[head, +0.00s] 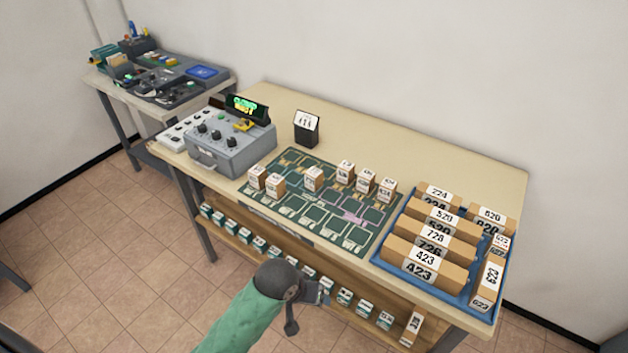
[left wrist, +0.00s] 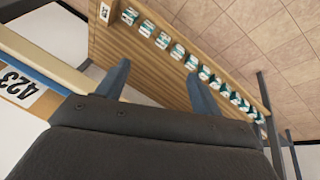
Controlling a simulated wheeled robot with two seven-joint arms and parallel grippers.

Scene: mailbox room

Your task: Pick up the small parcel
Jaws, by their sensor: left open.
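Several small cardboard parcels (head: 313,179) with white number labels stand on the green mat (head: 290,215), in its rear and left part. Which one is the task's small parcel, I cannot tell. Another small box (head: 498,243) lies in the blue tray (head: 425,270) at the right. My left gripper (head: 318,292) is in front of the table's front edge, below the mat and apart from all parcels. In the left wrist view its two fingers (left wrist: 158,88) are spread, with nothing between them. My right gripper is out of view.
Large labelled parcels (head: 425,262) fill the blue tray. A grey control box (head: 230,142) and a number stand (head: 307,128) are at the table's left and back. A lower shelf (left wrist: 150,65) holds a row of small white-and-green items.

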